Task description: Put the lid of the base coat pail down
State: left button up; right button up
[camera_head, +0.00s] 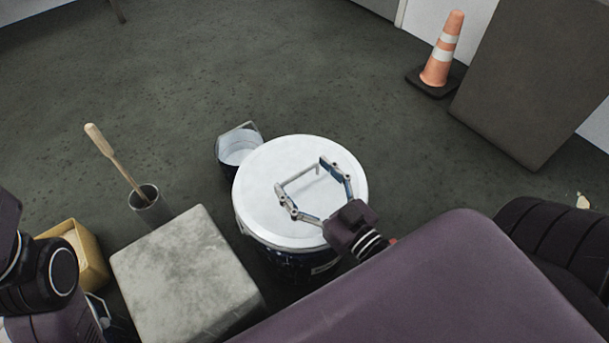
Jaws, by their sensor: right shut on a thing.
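The white round lid (270,170) covers the top of the dark blue pail (285,262) in the middle of the view. A thin bar handle stands across the lid's upper face. My right gripper (301,176) is over the lid, its two fingers spread wide and gripping the handle at its ends. I cannot tell whether the lid touches the pail's rim or hangs just above it. The pail's lower right is hidden by my own body. Part of my left arm shows at the lower left, but its gripper is not in view.
A small dark pail with white contents (238,152) stands behind the lid's left edge. A grey block (185,275), a cup with a wooden-handled tool (150,208) and a yellow box (92,262) stand left. An orange cone (441,55) and dark panel (540,75) are at upper right. Upper-left floor is clear.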

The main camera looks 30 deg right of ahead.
jog(key=o, duration=1.4)
jog(key=shift+f, duration=0.1)
jog(key=shift+s, duration=0.1)
jog(key=s, duration=0.4)
jog(key=s+d, duration=0.1)
jog(key=s, duration=0.6)
jog(key=shift+s+d, duration=0.35)
